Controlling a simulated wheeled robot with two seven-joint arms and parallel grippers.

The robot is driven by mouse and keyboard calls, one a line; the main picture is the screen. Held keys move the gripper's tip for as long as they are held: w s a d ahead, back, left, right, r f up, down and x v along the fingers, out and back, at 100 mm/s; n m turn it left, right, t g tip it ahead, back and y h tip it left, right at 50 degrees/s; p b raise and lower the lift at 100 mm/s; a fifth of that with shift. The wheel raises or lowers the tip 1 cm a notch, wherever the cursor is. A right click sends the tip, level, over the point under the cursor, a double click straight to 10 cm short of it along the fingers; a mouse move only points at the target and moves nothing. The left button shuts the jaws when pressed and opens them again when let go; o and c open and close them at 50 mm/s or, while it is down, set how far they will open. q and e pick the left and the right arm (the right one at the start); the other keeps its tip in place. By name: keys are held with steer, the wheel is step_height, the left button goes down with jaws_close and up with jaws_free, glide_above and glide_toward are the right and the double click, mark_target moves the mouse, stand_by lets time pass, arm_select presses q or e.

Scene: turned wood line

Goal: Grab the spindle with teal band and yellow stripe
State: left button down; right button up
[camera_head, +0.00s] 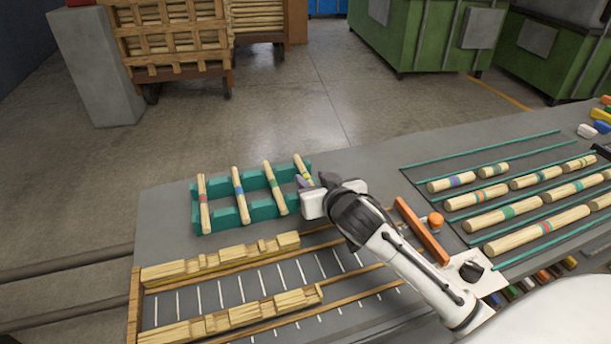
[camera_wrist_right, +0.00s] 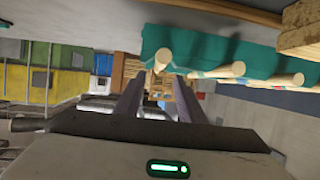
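Several pale wooden spindles lie across a teal rack on the bench. The rightmost spindle (camera_head: 301,165) has its far end showing; its lower part and most of its banding are hidden by my right gripper (camera_head: 317,188). I cannot make out a clear teal band with a yellow stripe on it. The right gripper is at this spindle, with its fingers apart. In the right wrist view, the gripper (camera_wrist_right: 158,82) is open, and a spindle end (camera_wrist_right: 162,59) shows beyond and between the fingertips. I cannot tell whether they touch. My left gripper is not in view.
The teal rack (camera_head: 263,211) also holds spindles with red (camera_head: 204,205), blue (camera_head: 240,194) and green (camera_head: 275,187) bands. A slotted wooden tray (camera_head: 135,302) is in front. More banded spindles (camera_head: 516,211) lie between rails at right.

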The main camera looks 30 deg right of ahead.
mark_target(305, 170)
steer(key=x, duration=0.5)
steer(key=shift+w+d, duration=0.3)
jaws_close()
